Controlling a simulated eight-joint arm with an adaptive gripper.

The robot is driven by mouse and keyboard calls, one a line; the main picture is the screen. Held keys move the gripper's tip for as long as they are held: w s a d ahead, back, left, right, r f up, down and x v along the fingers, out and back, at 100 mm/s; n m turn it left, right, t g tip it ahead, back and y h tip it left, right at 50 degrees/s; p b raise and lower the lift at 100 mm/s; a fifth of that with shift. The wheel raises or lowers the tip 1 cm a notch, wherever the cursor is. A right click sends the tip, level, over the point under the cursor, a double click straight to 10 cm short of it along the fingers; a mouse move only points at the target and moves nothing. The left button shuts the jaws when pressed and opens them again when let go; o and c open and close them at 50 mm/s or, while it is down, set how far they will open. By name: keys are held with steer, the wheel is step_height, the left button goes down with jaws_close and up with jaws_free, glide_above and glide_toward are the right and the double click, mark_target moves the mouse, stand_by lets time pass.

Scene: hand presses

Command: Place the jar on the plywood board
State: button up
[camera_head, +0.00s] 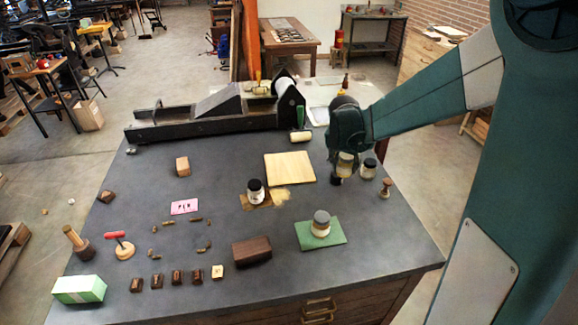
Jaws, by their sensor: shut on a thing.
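The plywood board (291,168) is a pale square lying flat and bare on the dark worktop. My gripper (344,157) is to the right of the board, pointing down and shut on a small jar (345,168) with pale yellowish contents. The gripper hides the jar's top. A dark shape shows just under the jar; I cannot tell whether the jar touches the table. Another jar (368,171) with a dark lid stands close to the right of the gripper. A dark-lidded jar (256,193) stands on a brown patch, and a grey-lidded jar (321,226) stands on a green board (336,238).
A long black press (215,112) spans the back of the table. A roller (300,136) lies behind the plywood board. A small wooden knob (385,190) stands near the right edge. Wooden blocks, a pink card (184,206) and stamps occupy the left and front.

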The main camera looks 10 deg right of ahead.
steer(key=w+a+n+p, duration=0.2)
steer(key=w+a+p, duration=0.3)
steer(key=w+a, duration=1.2)
steer(key=w, duration=0.3)
steer(key=shift+f+n+t+y, duration=0.2)
steer(key=shift+n+t+y, duration=0.1)
steer(key=shift+y, duration=0.1)
steer(key=shift+f, duration=0.1)
glide_toward(290, 164)
steer(key=shift+w+d+f, duration=0.2)
steer(key=shift+w, duration=0.2)
steer(key=shift+w+d+f, duration=0.2)
steer(key=shift+w, duration=0.2)
steer(key=shift+f, duration=0.1)
steer(key=shift+f, duration=1.75)
steer(key=shift+f, duration=0.25)
